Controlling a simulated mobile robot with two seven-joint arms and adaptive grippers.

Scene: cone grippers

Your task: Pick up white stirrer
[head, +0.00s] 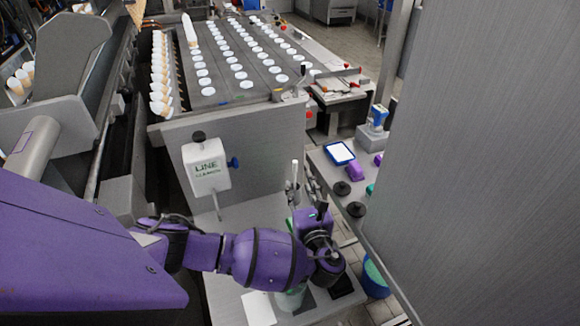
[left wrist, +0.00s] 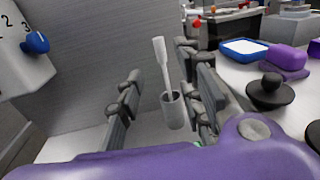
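The white stirrer (left wrist: 161,60) stands slightly tilted in a small grey cup (left wrist: 174,110) in the left wrist view. Its pale upper end (head: 295,170) also shows in the head view, close to the fingers. My left gripper (left wrist: 160,62) is open, with one finger left of the stirrer and the other right of it. I see a gap on the left, and the right finger looks nearer; I cannot tell how far the stirrer lies between them in depth. In the head view my left gripper (head: 303,186) points away over the worktop. My right gripper is not in view.
A white dispenser box (head: 206,165) with a blue knob is on the grey panel ahead. To the right, a bench holds a blue-rimmed tray (head: 339,152), a purple object (head: 355,171) and black knobbed discs (head: 356,209). A tall grey panel (head: 480,150) closes off the right side.

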